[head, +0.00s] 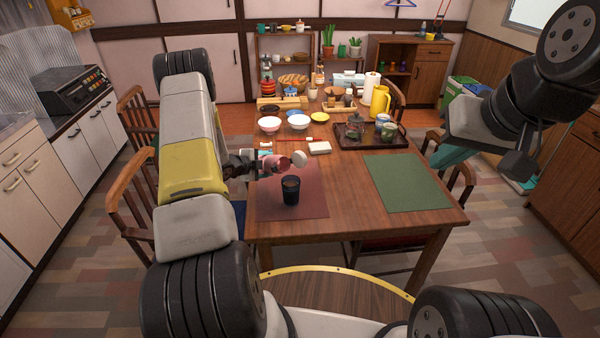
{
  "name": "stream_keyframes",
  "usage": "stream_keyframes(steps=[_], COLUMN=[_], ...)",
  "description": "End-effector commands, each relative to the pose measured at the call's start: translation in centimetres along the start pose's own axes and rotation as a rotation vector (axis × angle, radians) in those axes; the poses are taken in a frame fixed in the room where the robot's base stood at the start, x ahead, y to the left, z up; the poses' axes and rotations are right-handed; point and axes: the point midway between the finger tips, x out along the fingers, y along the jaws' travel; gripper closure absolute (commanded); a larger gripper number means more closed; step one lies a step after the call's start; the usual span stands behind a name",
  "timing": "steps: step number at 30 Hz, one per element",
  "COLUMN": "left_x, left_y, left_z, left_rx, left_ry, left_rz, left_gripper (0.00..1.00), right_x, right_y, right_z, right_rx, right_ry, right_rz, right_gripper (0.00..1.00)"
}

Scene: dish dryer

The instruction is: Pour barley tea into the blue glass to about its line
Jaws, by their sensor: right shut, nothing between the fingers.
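A dark, near-black glass (290,192) stands upright on the red placemat (312,207), with something brown inside; it may be the blue glass, and I cannot make out a line on it. A yellow pitcher (380,101) stands at the table's back right. My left gripper (257,166) is over the mat's left side, beside a pink thing (268,156); its fingers are too small to read, and I cannot tell whether it holds it. My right gripper (520,166) is shut and empty, right of the table, far from the glass.
A dark tray (341,140) holds a glass pot (353,129) and cups. Bowls, including a white one (299,121), stand at the back left. A small white thing (300,158) is behind the glass. The green placemat (407,184) is bare. Chairs surround the table.

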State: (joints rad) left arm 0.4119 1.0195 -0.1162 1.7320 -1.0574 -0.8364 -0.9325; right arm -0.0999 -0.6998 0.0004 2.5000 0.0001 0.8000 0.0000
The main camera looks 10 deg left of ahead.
Motion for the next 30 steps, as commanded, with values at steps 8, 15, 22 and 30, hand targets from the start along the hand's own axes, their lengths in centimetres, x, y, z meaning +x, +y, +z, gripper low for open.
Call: stream_keyframes(steps=[8, 15, 22, 30], left_x=[0.0, 0.2, 0.9, 1.1], left_y=[-0.2, 0.7, 2.2, 2.3], left_z=[-0.3, -0.6, -0.8, -0.6], left_rx=[-0.047, -0.186, -0.336, -0.498], left_ry=[0.024, 0.087, 0.156, 0.231], left_rz=[0.016, 0.074, 0.138, 0.205], left_gripper=[1.0, 1.0, 1.0, 1.0], right_x=[0.0, 0.0, 0.0, 0.0], right_y=[0.0, 0.0, 0.0, 0.0], right_z=[0.0, 0.0, 0.0, 0.0], right_rx=[0.0, 0.0, 0.0, 0.0], right_ry=[0.0, 0.0, 0.0, 0.0], right_rz=[0.0, 0.0, 0.0, 0.0], right_gripper=[1.0, 1.0, 1.0, 1.0])
